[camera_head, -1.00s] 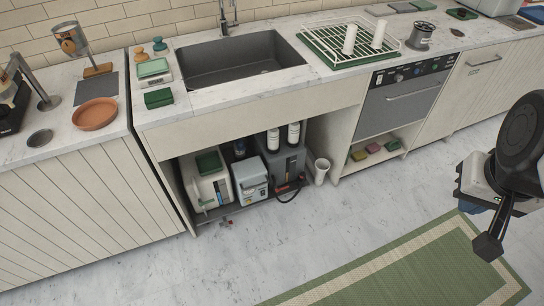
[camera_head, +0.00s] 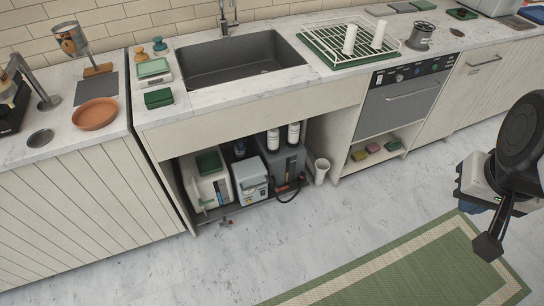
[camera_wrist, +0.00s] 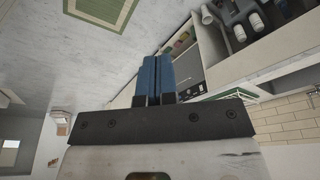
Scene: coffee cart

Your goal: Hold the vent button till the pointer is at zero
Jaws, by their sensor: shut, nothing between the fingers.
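Under the sink, a light grey-blue boxy machine (camera_head: 250,181) stands between a cream canister with a green top (camera_head: 211,181) and a dark grey unit (camera_head: 283,163). A small round pale dial seems to be on the machine's front, but its pointer is too small to read. I cannot make out which part is the vent button. In the wrist view, my gripper (camera_wrist: 158,60) has blue fingers pressed together with nothing between them. It is in open air, well away from the under-sink cabinet. In the head view, my arm is at the far right, over the floor.
The cabinet under the sink (camera_head: 240,62) is open at the front. A white cup (camera_head: 321,172) stands at its right side. A dishwasher-like appliance (camera_head: 400,98) is further right, with a shelf of sponges (camera_head: 373,148) below. The floor in front is clear, with a green rug (camera_head: 400,272).

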